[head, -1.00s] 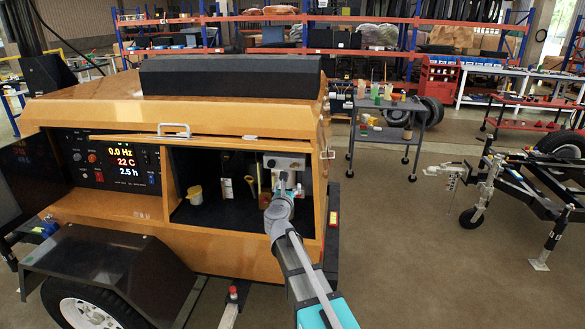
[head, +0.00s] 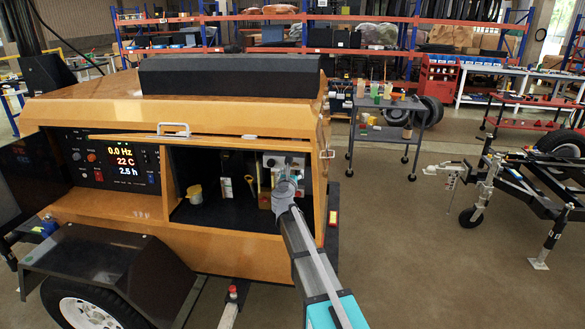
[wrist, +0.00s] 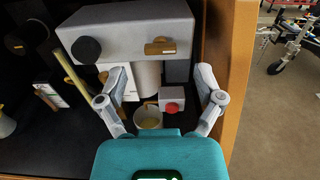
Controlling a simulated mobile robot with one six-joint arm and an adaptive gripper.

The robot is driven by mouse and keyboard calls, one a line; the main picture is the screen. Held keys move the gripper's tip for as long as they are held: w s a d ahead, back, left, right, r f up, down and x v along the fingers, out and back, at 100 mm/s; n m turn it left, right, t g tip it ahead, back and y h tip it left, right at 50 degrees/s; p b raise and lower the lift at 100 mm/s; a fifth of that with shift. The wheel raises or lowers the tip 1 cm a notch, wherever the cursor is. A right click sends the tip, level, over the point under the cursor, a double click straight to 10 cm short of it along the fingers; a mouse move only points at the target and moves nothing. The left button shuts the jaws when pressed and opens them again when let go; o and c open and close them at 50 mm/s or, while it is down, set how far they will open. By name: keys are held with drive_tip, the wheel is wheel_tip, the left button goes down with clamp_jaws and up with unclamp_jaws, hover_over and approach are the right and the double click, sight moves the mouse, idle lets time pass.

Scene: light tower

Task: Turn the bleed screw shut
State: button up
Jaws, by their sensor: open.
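A brass winged piece (wrist: 160,46), which looks like the bleed screw, sits on the front of a grey block (wrist: 125,25) in the wrist view. Its wing lies roughly level. The grey block also shows in the head view (head: 284,159), partly hidden by my arm, and the brass piece cannot be made out there. My gripper (wrist: 160,72) is open and empty, its fingers apart to the left and right, with the brass piece ahead of and between the tips. No contact shows. A pale filter cylinder (wrist: 147,80) hangs below the block.
A black round knob (wrist: 86,50) is left of the brass piece. A small cup (wrist: 148,118) and a red button (wrist: 172,107) lie below. A yellow stick (wrist: 72,72) is at left. The orange bay wall (wrist: 236,70) stands close on the right.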

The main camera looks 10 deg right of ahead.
sight(293, 166)
drive_tip(key=shift+x, duration=2.1)
drive_tip(key=c, duration=1.1)
drive_tip(key=shift+c, duration=0.2)
